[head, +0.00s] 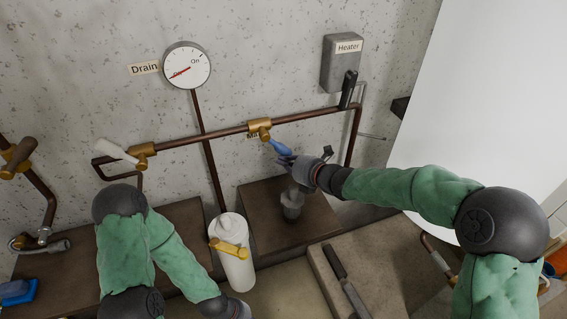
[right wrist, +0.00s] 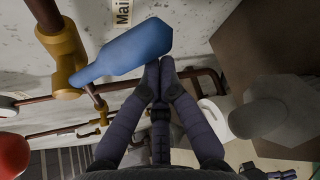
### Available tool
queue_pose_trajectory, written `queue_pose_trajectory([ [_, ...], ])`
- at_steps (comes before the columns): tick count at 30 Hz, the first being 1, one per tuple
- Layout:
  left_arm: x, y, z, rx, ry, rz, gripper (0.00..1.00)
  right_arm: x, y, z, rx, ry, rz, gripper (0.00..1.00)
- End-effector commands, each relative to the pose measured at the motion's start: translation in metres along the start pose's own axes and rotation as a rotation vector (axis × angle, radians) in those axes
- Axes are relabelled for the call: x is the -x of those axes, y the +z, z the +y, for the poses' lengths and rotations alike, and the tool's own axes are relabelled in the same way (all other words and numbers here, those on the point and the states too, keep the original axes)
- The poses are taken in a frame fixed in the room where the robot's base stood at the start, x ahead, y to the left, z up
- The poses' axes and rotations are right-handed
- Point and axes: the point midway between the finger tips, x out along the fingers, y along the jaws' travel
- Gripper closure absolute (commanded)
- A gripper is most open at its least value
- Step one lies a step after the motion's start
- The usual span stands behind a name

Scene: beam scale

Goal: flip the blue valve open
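The blue valve handle (head: 279,147) sticks out down and to the right from a brass valve body (head: 259,129) on the brown horizontal pipe. In the right wrist view the blue handle (right wrist: 132,50) lies just beyond my fingertips, with its brass body (right wrist: 66,58) to the left. My right gripper (head: 284,160) is beside the handle's free end; its fingers (right wrist: 160,66) are together with nothing seen between them. Whether the tips touch the handle I cannot tell. My left forearm runs to the bottom edge of the head view, and its gripper is out of frame.
A white-handled valve (head: 117,152) sits left on the same pipe. A round gauge (head: 187,65) and a grey heater box (head: 341,64) with a black lever (head: 348,90) are on the wall. A white bottle (head: 232,260) stands below.

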Motion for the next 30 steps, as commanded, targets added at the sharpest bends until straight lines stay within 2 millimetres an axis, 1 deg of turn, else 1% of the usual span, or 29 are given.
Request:
queue_pose_trajectory([
  [11, -0.008, 0.000, -0.003, 0.000, 0.000, 0.000, 1.00, 0.006, 0.012, -0.002, 0.104, -0.059, -0.006, 1.00],
  [20, -0.016, -0.001, -0.006, 0.000, 0.000, 0.000, 1.00, 0.019, 0.034, 0.000, 0.318, -0.184, -0.007, 1.00],
  [30, -0.015, -0.001, -0.005, 0.000, 0.000, 0.000, 1.00, 0.033, 0.057, 0.008, 0.564, -0.329, -0.006, 1.00],
])
